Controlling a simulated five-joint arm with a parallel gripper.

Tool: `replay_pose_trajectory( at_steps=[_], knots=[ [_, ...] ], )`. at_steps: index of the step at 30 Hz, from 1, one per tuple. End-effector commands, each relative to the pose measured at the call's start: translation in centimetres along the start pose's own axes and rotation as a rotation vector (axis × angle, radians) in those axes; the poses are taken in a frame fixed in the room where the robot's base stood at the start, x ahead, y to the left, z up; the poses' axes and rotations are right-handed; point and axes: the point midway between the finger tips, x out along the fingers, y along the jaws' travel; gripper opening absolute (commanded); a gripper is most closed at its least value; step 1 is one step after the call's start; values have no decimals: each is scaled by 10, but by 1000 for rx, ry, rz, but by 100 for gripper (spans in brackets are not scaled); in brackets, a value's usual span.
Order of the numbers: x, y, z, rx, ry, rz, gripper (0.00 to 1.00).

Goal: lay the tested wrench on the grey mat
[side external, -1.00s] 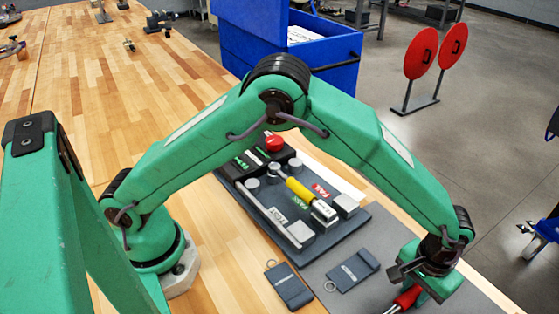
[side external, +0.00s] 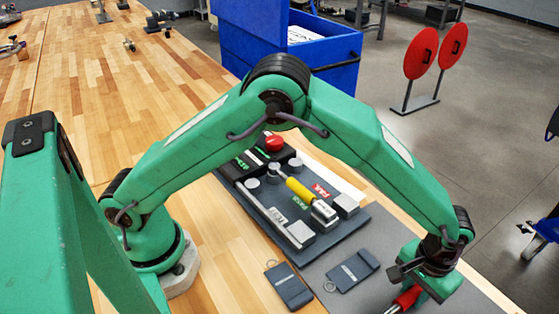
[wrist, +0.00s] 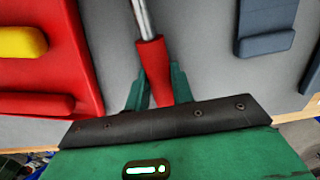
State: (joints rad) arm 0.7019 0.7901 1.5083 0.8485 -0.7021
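The wrench with a red handle (side external: 407,297) and a silver shaft is at the bottom right of the side view, partly cut off by the frame edge. In the wrist view its red handle (wrist: 152,68) lies between the green fingers of my gripper (wrist: 160,88), which look closed against both its sides. My gripper (side external: 422,290) is low over the grey mat (side external: 322,268). The mat's grey surface (wrist: 208,50) fills the background of the wrist view. I cannot tell whether the wrench touches it.
Two dark tags (side external: 289,285) (side external: 353,270) lie at the mat's left. A tester board (side external: 345,232) with a yellow-handled wrench (side external: 299,190) is behind them. A red tray (wrist: 50,55) with a yellow piece (wrist: 20,43) is left in the wrist view. A blue bin (side external: 275,50) stands behind.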

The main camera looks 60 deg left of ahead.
Motion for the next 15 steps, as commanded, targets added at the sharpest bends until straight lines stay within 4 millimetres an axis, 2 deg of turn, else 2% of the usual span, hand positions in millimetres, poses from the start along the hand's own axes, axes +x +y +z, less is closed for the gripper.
replay_pose_trajectory(
  at_steps=[1, 9, 10, 12, 15],
  knots=[
    [14, -1, 2, -2, -4, -3, 33],
    [2, -1, 1, -2, -3, -3, 34],
    [0, -1, 1, -2, -3, -3, 37],
    [-5, -1, 1, -1, -3, -2, 56],
    [-12, 0, 1, -1, -1, -1, 56]
  ],
)
